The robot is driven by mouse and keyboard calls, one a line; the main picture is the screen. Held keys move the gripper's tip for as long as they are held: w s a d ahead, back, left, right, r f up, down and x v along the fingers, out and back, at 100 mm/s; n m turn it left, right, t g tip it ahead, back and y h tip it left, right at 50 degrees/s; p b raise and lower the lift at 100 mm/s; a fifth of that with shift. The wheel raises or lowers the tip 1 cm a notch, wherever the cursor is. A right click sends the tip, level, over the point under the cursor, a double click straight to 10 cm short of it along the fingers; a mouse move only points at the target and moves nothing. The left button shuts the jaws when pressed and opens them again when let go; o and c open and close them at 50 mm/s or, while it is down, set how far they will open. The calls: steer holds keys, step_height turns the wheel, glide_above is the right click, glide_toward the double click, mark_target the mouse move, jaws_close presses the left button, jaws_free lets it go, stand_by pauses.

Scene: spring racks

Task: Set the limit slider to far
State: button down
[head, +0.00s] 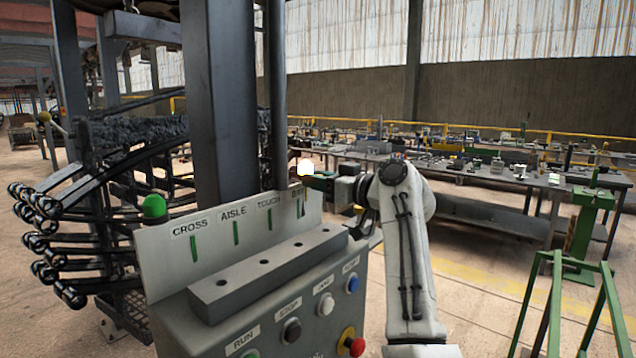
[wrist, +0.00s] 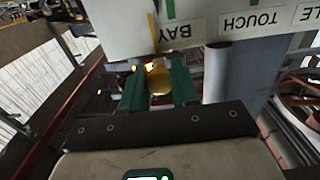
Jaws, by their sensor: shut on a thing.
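A grey control box (head: 270,318) has an upright plate (head: 163,262) labelled CROSS, AISLE, TOUCH and, partly hidden, BAY, with a green mark under each word. No part reading "limit" or "far" is legible. My gripper (head: 318,182) is at the plate's right end, by the BAY mark. In the wrist view my gripper (wrist: 157,88) has its green fingers closed on both sides of a round yellow knob (wrist: 159,80), just off the plate's edge by the BAY label. Whether this knob is the limit slider cannot be told. In the head view the knob is not clearly seen.
A grey block with holes (head: 268,270) lies along the box top. Several buttons and a red mushroom button (head: 357,346) are on its front. A green ball (head: 154,206) stands at the plate's left end, and a bright lamp (head: 305,167) glows by my fingers. A steel post (head: 222,100) rises behind.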

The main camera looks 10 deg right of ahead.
steer(key=shift+w+d, duration=0.55)
steer(key=shift+d, duration=0.3)
steer(key=c, duration=0.9)
jaws_free()
steer(key=shift+w+d, duration=0.1)
steer(key=shift+d, duration=0.1)
steer(key=shift+b, duration=0.3)
steer(key=b+v, duration=0.3)
steer(key=v, duration=0.7)
steer(key=shift+s+d, duration=0.2)
steer(key=shift+s, duration=0.15)
steer(key=shift+f, duration=0.1)
